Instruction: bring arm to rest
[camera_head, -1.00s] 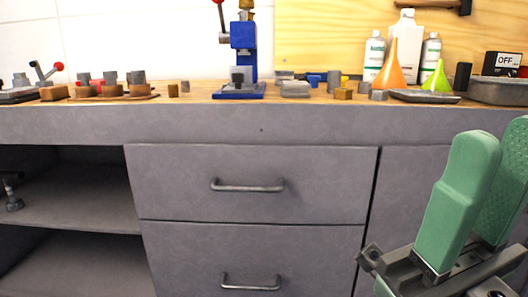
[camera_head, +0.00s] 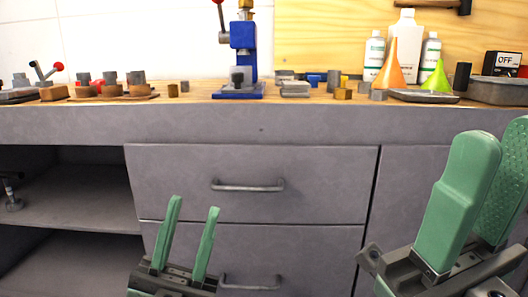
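My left gripper (camera_head: 194,204) is low in the head view, left of the middle, in front of the lower drawer. Its two green fingers point up and stand apart with nothing between them. My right gripper (camera_head: 500,140) is large and close at the right edge, in front of the grey cabinet. Its green fingers also point up; the near one partly covers the far one, which is cut by the frame edge. A gap shows between them low down, and I see nothing held.
A grey cabinet with a wooden worktop (camera_head: 195,97) stands ahead. Its drawer handles (camera_head: 248,186) stick out. An open shelf (camera_head: 75,203) is at left. On top are a blue press (camera_head: 243,40), an orange funnel (camera_head: 388,68), bottles and small blocks.

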